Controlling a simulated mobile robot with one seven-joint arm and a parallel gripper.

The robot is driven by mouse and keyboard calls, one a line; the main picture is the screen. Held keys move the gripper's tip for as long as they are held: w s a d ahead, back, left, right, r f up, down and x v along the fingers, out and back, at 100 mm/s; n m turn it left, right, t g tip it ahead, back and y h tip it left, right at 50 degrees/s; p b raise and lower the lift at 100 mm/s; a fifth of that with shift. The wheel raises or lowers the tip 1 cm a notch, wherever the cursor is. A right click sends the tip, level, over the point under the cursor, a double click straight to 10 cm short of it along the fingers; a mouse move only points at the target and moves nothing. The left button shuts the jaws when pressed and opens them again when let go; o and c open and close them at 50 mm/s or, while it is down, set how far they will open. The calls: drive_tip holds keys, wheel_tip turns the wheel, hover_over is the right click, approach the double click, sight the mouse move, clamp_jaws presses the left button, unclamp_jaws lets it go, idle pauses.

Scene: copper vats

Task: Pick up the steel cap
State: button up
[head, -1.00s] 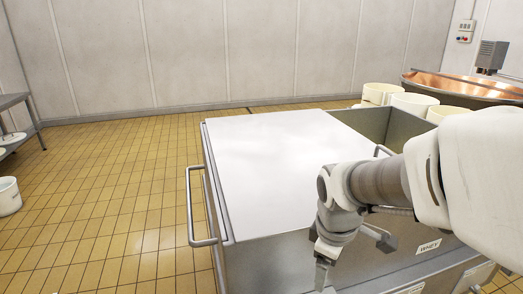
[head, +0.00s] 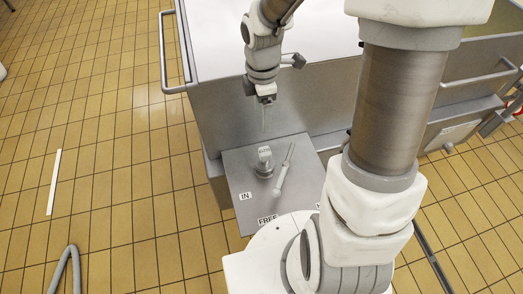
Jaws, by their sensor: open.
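In the head view, a small steel cap (head: 264,168) with a marked, paler top stands upright on a grey metal panel (head: 240,170) low in front of the steel vat. My gripper (head: 265,128) points down above the cap, with a gap between the fingertips and its top. The gripper is open, with nothing seen between its thin fingers. The cap's lower edge is small in the picture, so I cannot tell how it sits on the panel.
A slim lever (head: 284,170) stands tilted close to the cap's right side. The steel vat (head: 330,90) with a white lid rises behind. Tiled floor is open at left, with a white strip (head: 54,182).

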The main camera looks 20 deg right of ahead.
drive_tip(key=b, duration=0.4)
hover_over(265, 150)
drive_tip(key=f, duration=0.8)
drive_tip(key=a+f, duration=0.1)
drive_tip(key=f, duration=0.4)
drive_tip(key=f+b, duration=0.1)
drive_tip(key=f, duration=0.1)
drive_tip(key=d+f+b, duration=0.1)
drive_tip(key=f, duration=0.1)
drive_tip(key=shift+s+f, duration=0.1)
drive_tip(key=shift+f, duration=0.15)
clamp_jaws()
